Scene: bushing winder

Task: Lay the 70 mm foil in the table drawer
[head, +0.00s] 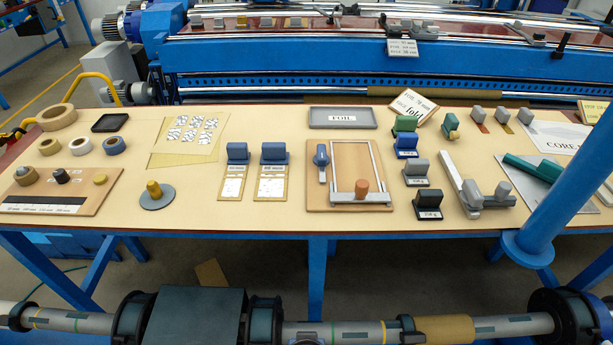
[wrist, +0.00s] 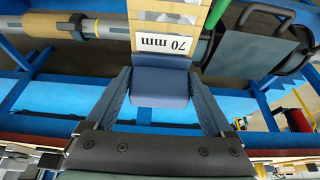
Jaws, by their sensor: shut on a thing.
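In the wrist view my gripper (wrist: 162,98) is shut on the blue-grey grip block of the 70 mm foil (wrist: 160,82). Its white label (wrist: 162,44), reading "70 mm" upside down, and a pale tan strip extend from the block toward the top of the picture. The foil is held in the air, clear of the table. My gripper does not show in the head view. The table (head: 270,222) has a tan top and a blue frame in the head view. I cannot make out a drawer in either view.
Two blue-gripped foil pieces (head: 237,155) (head: 273,156) lie on the table beside a tan board (head: 350,175). A grey FOIL tray (head: 343,118) is behind them. A blue post (head: 570,190) rises at right. A shaft with dark rings (head: 350,332) runs along the front.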

